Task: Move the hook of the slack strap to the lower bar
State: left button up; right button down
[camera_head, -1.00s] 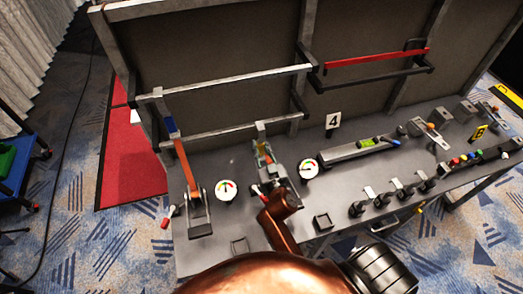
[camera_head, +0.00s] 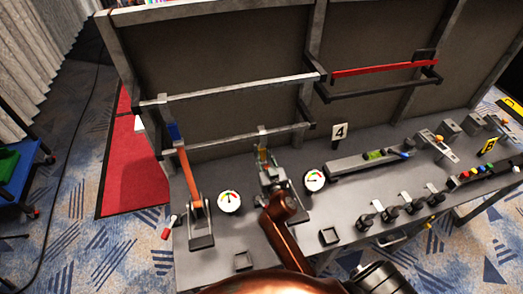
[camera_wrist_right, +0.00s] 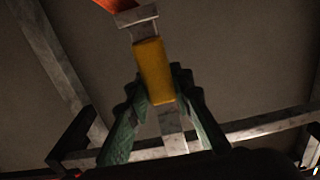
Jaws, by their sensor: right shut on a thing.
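My right gripper (camera_head: 264,164) is shut on the yellow tab (camera_wrist_right: 154,70) of a strap's metal hook (camera_head: 262,130). In the right wrist view its green fingers (camera_wrist_right: 156,100) flank the tab. Orange strap webbing (camera_wrist_right: 117,5) runs from a metal buckle beyond the tab. The hook overlaps the lower bar (camera_head: 215,140) in the head view; I cannot tell whether it is seated over it. The upper bar (camera_head: 235,87) runs above. Another orange strap (camera_head: 188,178) with a blue tab (camera_head: 173,131) rises at the left. My left gripper is out of view.
A ratchet (camera_head: 201,230) stands under the left strap. Round gauges (camera_head: 229,201) (camera_head: 314,180) flank my gripper on the grey bench (camera_head: 285,240). A number 4 sign (camera_head: 339,132) and a red bar (camera_head: 380,68) are to the right. Posts and the back panel stand behind the bars.

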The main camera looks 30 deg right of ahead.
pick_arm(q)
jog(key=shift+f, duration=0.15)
pick_arm(e)
jog(key=shift+f, duration=0.1)
jog(key=c, duration=1.6)
grip_release()
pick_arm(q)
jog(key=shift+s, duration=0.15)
pick_arm(e)
jog(key=shift+s+f, duration=0.1)
jog(key=v, duration=0.7)
jog(key=shift+s+a, duration=0.1)
jog(key=shift+s, duration=0.1)
